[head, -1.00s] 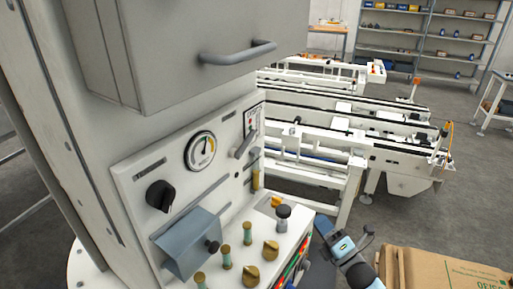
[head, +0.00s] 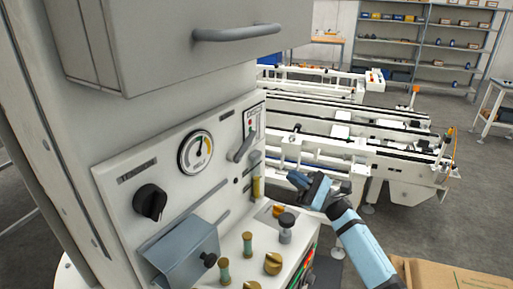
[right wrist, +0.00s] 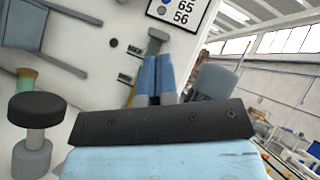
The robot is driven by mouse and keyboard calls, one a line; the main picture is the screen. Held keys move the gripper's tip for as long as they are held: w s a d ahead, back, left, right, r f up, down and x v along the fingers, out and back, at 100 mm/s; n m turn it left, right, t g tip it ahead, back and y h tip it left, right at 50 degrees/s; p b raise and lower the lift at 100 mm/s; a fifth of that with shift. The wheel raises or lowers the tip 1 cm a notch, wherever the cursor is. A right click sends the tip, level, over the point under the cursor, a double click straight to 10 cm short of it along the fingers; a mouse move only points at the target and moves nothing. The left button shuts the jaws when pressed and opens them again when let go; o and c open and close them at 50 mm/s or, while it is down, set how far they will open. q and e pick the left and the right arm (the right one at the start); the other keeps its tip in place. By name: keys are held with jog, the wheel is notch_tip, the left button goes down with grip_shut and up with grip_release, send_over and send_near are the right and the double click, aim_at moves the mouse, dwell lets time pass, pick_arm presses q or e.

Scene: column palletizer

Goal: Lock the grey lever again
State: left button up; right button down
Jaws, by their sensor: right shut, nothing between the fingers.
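The grey lever (head: 242,148) is on the white control panel (head: 225,185), under a small label with a red mark. Its handle slants down to the left. My right gripper (head: 293,178) is shut and empty, right of the panel and lower than the lever, apart from it. In the right wrist view the blue fingers (right wrist: 155,75) are together and point at the panel, below the number label (right wrist: 183,12). A grey piece (right wrist: 157,38) shows just beyond their tips; I cannot tell whether it is the lever. My left gripper is not in view.
A black-topped plunger (head: 287,221), brass knobs (head: 272,263) and a grey-blue hood (head: 182,250) stick out below. A grey cabinet with a handle (head: 238,33) overhangs the panel. A cardboard box (head: 450,275) stands at lower right, the conveyor (head: 340,150) behind.

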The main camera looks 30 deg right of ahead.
aim_at(245, 146)
jog(key=shift+s+r+p+x, duration=0.3)
jog(key=shift+p+x, duration=0.65)
jog(key=shift+x, duration=1.2)
jog(key=shift+s+r+p+x, duration=0.35)
jog(key=shift+p+x, duration=0.55)
jog(key=shift+x, duration=1.25)
jog(key=shift+s+r+p+x, duration=0.15)
jog(key=shift+s+p+x, duration=0.55)
jog(key=shift+x, duration=1.5)
jog(key=shift+w, duration=0.2)
